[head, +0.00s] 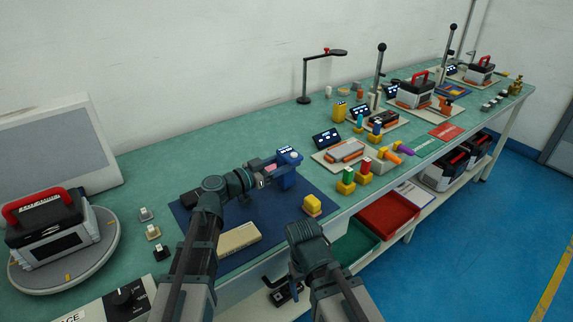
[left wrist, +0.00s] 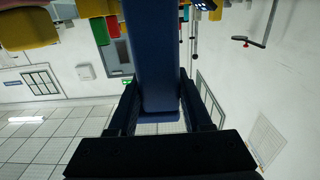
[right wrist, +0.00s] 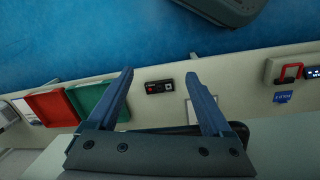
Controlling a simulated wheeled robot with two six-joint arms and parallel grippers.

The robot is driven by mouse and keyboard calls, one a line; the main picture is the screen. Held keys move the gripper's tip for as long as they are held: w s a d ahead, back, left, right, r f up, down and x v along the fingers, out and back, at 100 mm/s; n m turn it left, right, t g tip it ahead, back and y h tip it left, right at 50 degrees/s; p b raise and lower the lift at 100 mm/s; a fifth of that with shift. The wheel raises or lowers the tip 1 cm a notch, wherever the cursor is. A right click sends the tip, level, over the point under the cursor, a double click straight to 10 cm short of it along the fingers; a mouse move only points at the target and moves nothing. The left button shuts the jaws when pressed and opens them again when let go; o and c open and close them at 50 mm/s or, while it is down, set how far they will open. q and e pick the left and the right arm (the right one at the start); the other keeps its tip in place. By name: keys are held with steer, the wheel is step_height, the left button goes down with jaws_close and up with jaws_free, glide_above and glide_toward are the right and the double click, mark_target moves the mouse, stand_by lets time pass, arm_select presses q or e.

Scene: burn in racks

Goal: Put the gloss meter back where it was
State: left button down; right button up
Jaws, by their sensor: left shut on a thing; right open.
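A blue device with a small lit display, which I take to be the gloss meter (head: 287,178), is in my left gripper (head: 266,178) over the far part of a dark blue mat (head: 268,228). In the left wrist view the blue body (left wrist: 153,60) fills the space between the fingers of my left gripper (left wrist: 157,105), which is shut on it. Whether its base touches the mat I cannot tell. My right gripper (head: 288,283) is low by the table's front edge. It is open and empty in the right wrist view (right wrist: 159,85).
On the mat are a yellow block (head: 312,204) and a beige bar (head: 238,238). Tools in yellow holders (head: 346,184) stand to the right. A turntable (head: 104,228) bears a red-handled case (head: 45,222). Red (head: 388,215) and green (head: 352,246) bins sit below the front edge.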

arm_select(q)
steer(key=shift+f+b, duration=0.3)
steer(key=shift+b, duration=0.05)
steer(key=shift+s+f, duration=0.1)
steer(key=shift+f, duration=0.05)
steer(key=shift+s+f+b, duration=0.1)
steer(key=shift+b, duration=0.25)
